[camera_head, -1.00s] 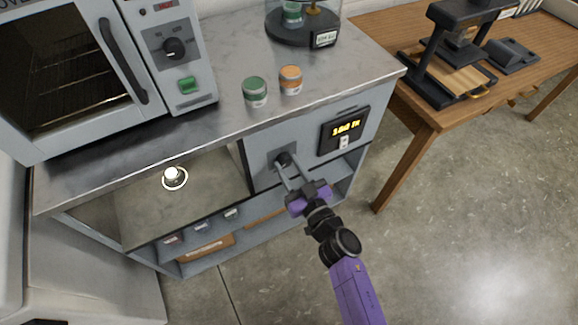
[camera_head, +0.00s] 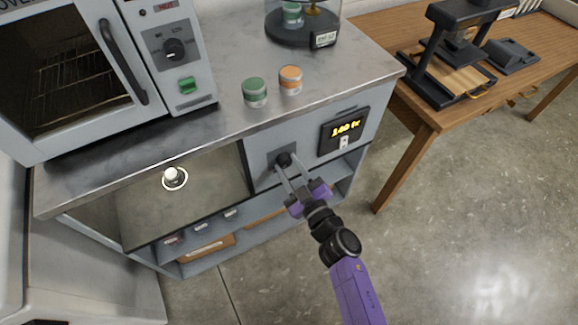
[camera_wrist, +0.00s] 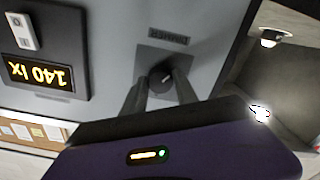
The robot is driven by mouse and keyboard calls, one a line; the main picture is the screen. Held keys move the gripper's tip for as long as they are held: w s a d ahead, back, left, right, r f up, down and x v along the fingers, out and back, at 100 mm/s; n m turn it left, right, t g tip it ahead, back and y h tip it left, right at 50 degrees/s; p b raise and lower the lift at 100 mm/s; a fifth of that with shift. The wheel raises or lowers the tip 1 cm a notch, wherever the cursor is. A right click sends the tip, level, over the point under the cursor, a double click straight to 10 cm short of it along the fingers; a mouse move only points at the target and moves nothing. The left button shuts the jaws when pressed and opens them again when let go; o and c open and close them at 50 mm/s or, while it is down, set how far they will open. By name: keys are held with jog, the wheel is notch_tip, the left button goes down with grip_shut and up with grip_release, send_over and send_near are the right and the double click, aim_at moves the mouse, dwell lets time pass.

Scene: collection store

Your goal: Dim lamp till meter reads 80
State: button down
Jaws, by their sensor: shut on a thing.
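The dimmer knob (camera_head: 283,159) is a small black dial on the grey cabinet front. It also shows in the wrist view (camera_wrist: 161,80), on a dark plate below a small label. My gripper (camera_head: 287,168) is shut on the knob, one finger on each side. The light meter (camera_head: 344,129) is a black panel to the right of the knob, with a yellow display. In the wrist view the meter (camera_wrist: 42,70) appears upside down and reads 140 lx.
A round white lit spot (camera_head: 173,178) lies in the cabinet bay left of the knob. A green tin (camera_head: 255,92) and an orange tin (camera_head: 290,80) stand on the countertop above. An oven (camera_head: 100,70) stands at left. A wooden table (camera_head: 430,115) is at right.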

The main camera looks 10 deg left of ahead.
jog(key=n, duration=0.4)
jog(key=shift+f+n, duration=0.1)
jog(key=shift+n, duration=0.2)
jog(key=n+b, duration=0.1)
jog(key=n, duration=0.3)
jog(key=shift+n, duration=0.3)
jog(key=n+b, duration=0.1)
jog(key=n, duration=0.3)
jog(key=shift+n, duration=0.3)
jog(key=n+b, duration=0.1)
jog(key=n, duration=0.3)
jog(key=shift+n, duration=0.4)
jog(key=c, duration=0.9)
grip_release()
jog(key=shift+c, duration=0.2)
jog(key=shift+r, duration=0.2)
jog(key=v, duration=0.8)
jog(key=shift+p, duration=0.3)
